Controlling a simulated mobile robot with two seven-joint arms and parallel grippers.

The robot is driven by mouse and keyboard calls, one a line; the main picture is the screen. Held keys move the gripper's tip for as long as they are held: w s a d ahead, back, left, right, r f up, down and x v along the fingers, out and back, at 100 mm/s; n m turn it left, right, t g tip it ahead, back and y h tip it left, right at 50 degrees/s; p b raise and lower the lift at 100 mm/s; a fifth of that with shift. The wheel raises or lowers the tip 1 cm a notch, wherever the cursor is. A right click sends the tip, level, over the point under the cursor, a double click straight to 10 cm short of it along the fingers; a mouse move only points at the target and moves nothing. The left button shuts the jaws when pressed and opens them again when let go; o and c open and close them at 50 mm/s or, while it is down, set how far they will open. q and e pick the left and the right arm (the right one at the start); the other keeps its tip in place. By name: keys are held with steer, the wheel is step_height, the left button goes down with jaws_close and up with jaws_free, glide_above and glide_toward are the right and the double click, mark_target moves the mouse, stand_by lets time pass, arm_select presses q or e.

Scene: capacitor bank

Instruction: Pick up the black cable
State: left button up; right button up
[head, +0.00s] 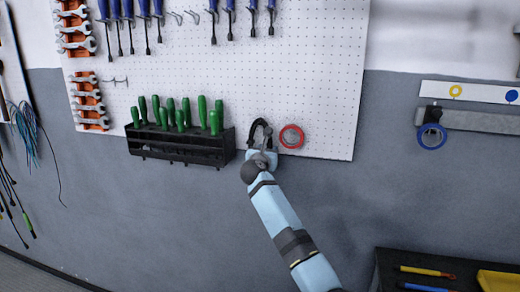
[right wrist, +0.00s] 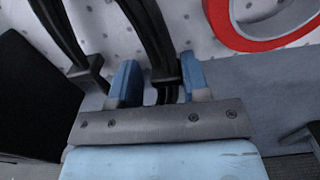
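The black cable (head: 258,128) hangs as a loop on the white pegboard, left of a red ring. In the right wrist view, two black strands (right wrist: 150,30) of it show close up, each with a thicker black end. My right gripper (head: 262,152) is at the loop's lower end. Its two blue fingers (right wrist: 160,85) stand either side of one strand. The strand is close to the right finger, and a narrow gap shows beside the left finger, so the gripper looks open. The other strand is outside, left of the fingers. My left gripper is not in view.
A red ring (head: 291,136) hangs close to the right of the cable. A black rack (head: 180,146) with green-handled tools is close to the left. Blue-handled tools (head: 213,22) hang above. A blue ring (head: 432,136) hangs farther right. A dark table (head: 440,266) stands lower right.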

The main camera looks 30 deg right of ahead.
jaws_close()
